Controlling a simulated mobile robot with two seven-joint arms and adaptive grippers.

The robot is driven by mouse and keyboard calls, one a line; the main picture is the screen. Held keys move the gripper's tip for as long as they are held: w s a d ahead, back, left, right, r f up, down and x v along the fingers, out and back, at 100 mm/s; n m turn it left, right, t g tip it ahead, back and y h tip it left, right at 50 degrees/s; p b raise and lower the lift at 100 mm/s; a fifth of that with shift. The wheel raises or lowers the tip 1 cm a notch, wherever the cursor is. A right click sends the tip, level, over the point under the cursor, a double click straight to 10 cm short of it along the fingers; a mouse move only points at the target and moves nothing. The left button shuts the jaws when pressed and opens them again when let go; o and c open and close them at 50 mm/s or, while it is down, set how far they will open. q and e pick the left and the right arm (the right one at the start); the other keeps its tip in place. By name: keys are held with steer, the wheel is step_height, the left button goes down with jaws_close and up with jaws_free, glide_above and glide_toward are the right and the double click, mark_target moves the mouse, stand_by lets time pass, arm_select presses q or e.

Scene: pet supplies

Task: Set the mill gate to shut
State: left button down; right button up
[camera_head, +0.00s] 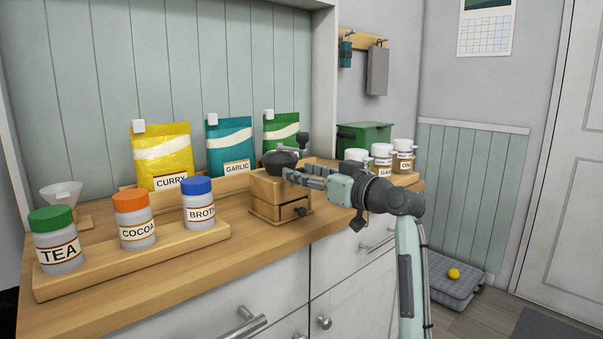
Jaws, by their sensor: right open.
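A wooden mill (266,191) with a dark rounded top, a crank with a dark knob (302,139) and a small front drawer stands on the wooden counter, right of the jar tray. My right gripper (290,174) comes in from the right at the upper part of the mill, its fingers open. The fingers overlap the mill's top in the view, and I cannot tell whether they touch it. The gate is not clearly visible, so I cannot tell its setting. My left gripper is not in view.
A wooden tray (75,286) holds jars labelled TEA, COCOA and BROTH left of the mill. Curry (163,153), garlic (231,143) and green (283,128) bags stand behind. A green box (364,136) and several small labelled jars are at right. Counter front is narrow.

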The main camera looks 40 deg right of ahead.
steer(key=s, duration=1.1)
steer(key=shift+s+d, duration=0.15)
steer(key=shift+d, duration=0.25)
